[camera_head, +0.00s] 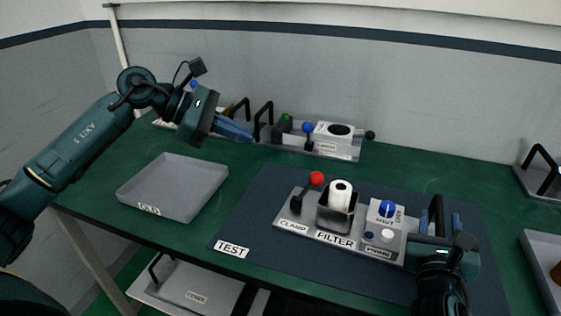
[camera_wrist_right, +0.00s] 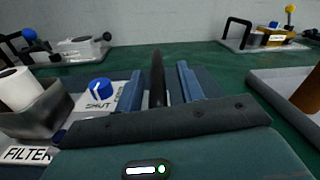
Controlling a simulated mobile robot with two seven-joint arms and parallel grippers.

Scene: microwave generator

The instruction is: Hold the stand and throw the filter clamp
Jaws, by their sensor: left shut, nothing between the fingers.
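The filter stand (camera_head: 315,234) is a grey plate on the dark mat, with CLAMP and FILTER labels. The clamp lever (camera_head: 316,179) has a red knob and stands upright at its left. A white filter roll (camera_head: 341,194) sits in a grey holder at its middle; it also shows in the wrist view (camera_wrist_right: 18,88). My right gripper (camera_head: 438,215) is at the stand's right end, fingers either side of a black upright handle (camera_wrist_right: 157,80); whether they press on it is unclear. My left gripper (camera_head: 236,131) is shut and empty, raised at the back left, away from the lever.
A grey tray (camera_head: 172,187) lies at the left of the green table. Another stand (camera_head: 335,148) with a blue-knobbed lever and black handle stands at the back. A blue knob and white button (camera_head: 387,234) are on the filter stand. Another tray (camera_head: 541,262) is at the right edge.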

